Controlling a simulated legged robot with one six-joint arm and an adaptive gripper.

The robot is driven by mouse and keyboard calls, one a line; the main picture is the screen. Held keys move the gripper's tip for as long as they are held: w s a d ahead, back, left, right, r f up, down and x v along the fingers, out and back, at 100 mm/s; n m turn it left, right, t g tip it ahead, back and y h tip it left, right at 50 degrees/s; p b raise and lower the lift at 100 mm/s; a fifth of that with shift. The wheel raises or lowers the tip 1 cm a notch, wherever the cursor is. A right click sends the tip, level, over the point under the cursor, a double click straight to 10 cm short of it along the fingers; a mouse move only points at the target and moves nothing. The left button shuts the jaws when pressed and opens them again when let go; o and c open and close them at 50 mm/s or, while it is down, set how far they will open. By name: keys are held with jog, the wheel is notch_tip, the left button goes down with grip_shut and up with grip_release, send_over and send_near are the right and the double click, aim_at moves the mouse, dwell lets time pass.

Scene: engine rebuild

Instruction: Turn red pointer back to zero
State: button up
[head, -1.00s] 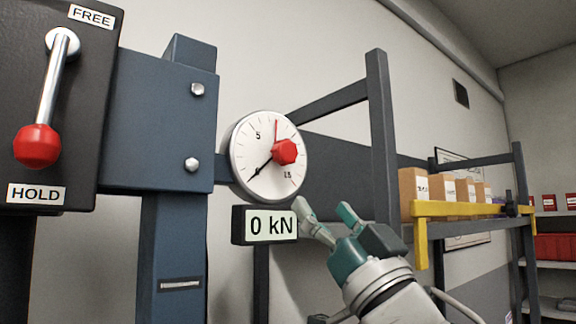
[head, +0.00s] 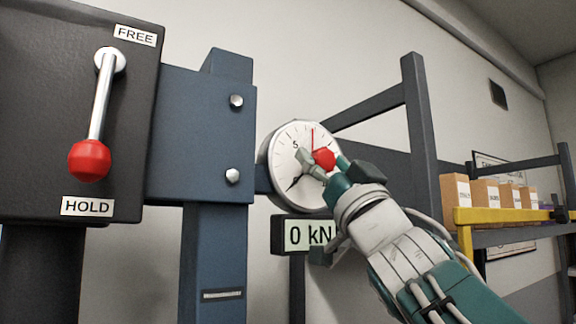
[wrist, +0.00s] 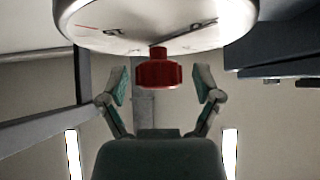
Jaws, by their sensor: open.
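The round white gauge (head: 283,145) is on the wall side, right of the blue post. Its red pointer (head: 313,138) points almost straight up, near the top of the scale. A black needle points to the lower left. The red knob (head: 324,159) is at the dial's centre; it also shows in the wrist view (wrist: 158,72). My gripper (head: 322,166) is open at the gauge face. In the wrist view its fingers (wrist: 160,88) stand on either side of the knob, with visible gaps.
A lever with a red ball (head: 89,160) hangs down at HOLD on a black box at left. A blue post (head: 215,240) stands beside the gauge. A grey frame (head: 418,130) and a shelf with boxes (head: 485,192) are at right.

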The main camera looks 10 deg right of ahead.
grip_shut()
jog(key=shift+d+n+y, duration=0.1)
jog(key=shift+n+y, duration=0.4)
jog(key=n+g+y, duration=0.2)
jog(key=n+y, duration=0.1)
jog(key=n, duration=0.1)
jog(key=n+g+y, duration=0.2)
jog(key=n+y, duration=0.1)
jog(key=n, duration=0.1)
jog(key=shift+y, duration=0.4)
jog(key=n+g+y, duration=0.2)
jog(key=n+g, duration=0.1)
jog(key=n, duration=0.1)
jog(key=n+g+y, duration=0.2)
jog(key=n+g, duration=0.1)
jog(key=n, duration=0.1)
jog(key=shift+w+g, duration=0.1)
jog(key=shift+g, duration=0.2)
jog(key=n+g, duration=0.4)
jog(key=n, duration=0.2)
jog(key=shift+f+n+g+h, duration=0.1)
jog(key=shift+n+g+h, duration=0.8)
jog(key=shift+n+g, duration=0.6)
jog(key=shift+n, duration=0.4)
